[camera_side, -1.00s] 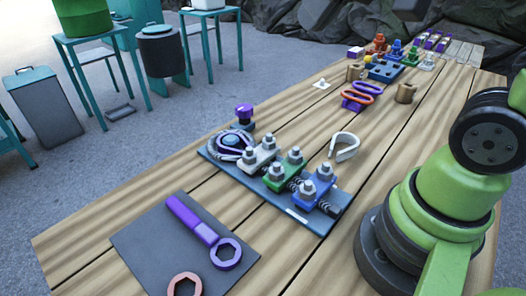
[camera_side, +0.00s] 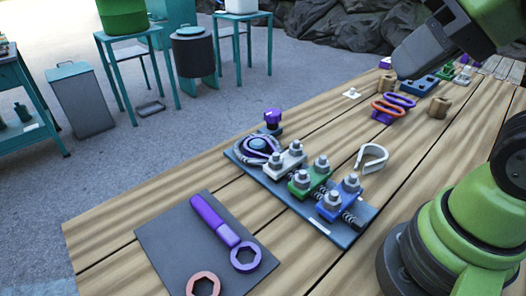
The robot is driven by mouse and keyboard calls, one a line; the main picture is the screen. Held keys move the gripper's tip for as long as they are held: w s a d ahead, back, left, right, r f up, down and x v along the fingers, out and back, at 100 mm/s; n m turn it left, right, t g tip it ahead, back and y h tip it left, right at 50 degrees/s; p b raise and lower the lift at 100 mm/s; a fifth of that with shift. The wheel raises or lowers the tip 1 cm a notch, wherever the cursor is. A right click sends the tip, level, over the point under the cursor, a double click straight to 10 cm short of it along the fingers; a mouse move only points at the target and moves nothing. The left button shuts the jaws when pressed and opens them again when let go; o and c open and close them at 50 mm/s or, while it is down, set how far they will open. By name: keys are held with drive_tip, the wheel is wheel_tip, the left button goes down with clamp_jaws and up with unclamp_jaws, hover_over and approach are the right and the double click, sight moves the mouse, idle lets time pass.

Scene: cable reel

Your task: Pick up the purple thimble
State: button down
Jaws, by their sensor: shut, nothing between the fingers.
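A purple loop-shaped thimble (camera_side: 403,100) lies in the upper right of the side view, on the plank table. An orange loop (camera_side: 387,109) lies beside it, in front, with a purple piece (camera_side: 381,118) under it. My gripper (camera_side: 403,73) reaches in from the upper right, dark grey and pointing down and left. In the picture its tip is just above the purple thimble; I cannot tell the gap in depth. It is shut and empty.
A wooden cylinder (camera_side: 439,106) stands right of the thimble. A blue block (camera_side: 421,86) and small parts lie behind, partly hidden by my gripper. A pale hook-shaped loop (camera_side: 373,156) and a board of bolted clamps (camera_side: 336,235) lie nearer. Bare planks lie between.

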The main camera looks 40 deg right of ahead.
idle(0.4)
unclamp_jaws()
drive_tip(key=m+g+h, duration=0.3)
drive_tip(key=m, duration=3.2)
hover_over(259, 143)
drive_tip(key=s, duration=0.2)
drive_tip(key=f, duration=2.3)
drive_tip(key=shift+w+a+f, duration=0.15)
drive_tip(key=shift+a+f, duration=0.1)
drive_tip(key=shift+f, duration=0.15)
drive_tip(key=shift+x, duration=2.85)
